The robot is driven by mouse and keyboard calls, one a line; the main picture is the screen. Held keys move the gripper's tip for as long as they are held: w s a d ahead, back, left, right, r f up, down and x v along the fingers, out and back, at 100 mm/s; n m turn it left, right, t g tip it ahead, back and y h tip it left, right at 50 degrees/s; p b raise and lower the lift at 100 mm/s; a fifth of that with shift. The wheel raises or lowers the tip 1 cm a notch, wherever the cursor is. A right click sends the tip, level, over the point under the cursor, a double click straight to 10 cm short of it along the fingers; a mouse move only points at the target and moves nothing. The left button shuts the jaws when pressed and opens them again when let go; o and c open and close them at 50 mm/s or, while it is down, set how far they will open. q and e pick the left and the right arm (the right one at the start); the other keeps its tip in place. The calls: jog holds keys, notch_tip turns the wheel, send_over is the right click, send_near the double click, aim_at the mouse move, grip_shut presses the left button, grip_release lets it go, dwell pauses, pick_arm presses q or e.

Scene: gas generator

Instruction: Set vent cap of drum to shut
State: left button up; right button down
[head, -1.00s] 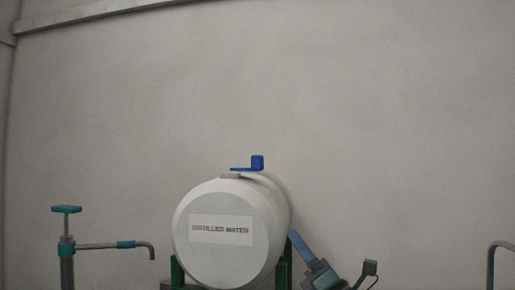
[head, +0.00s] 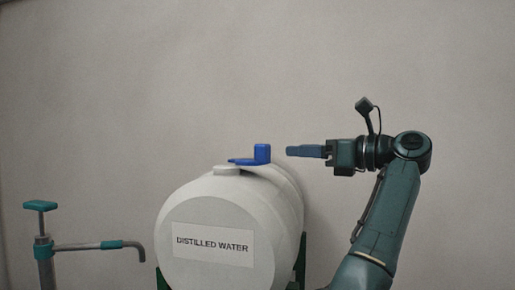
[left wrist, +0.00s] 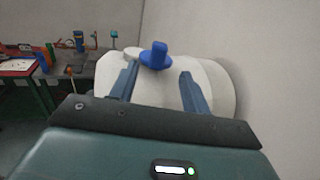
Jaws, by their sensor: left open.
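The white drum (head: 218,262) lies on its side with a "DISTILLED WATER" label facing me. Its blue vent cap (head: 262,153), a flat piece with an upright tab, sits above the drum top, to the right of and overlapping the pale neck (head: 227,170). I cannot tell whether it touches the neck. My left gripper (head: 289,151) is level and just right of the tab, apart from it. In the left wrist view, the blue cap (left wrist: 155,55) shows ahead, between the open, empty fingers of my left gripper (left wrist: 160,71). My right gripper is not in view.
A hand pump with a teal handle (head: 40,206) and a spout stands left of the drum. A plain wall (head: 400,60) rises behind. In the left wrist view, a red-edged table (left wrist: 20,67) with items stands at far left.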

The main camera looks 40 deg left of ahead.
aim_at(256, 148)
pick_arm(q)
jog(key=a, duration=0.3)
jog(key=s+a+p, duration=0.1)
jog(key=a, duration=0.3)
jog(key=s+a+p, duration=0.1)
jog(key=a, duration=0.2)
jog(key=shift+s+a, duration=0.15)
jog(key=shift+a, duration=0.75)
jog(key=shift+c, duration=0.6)
grip_shut()
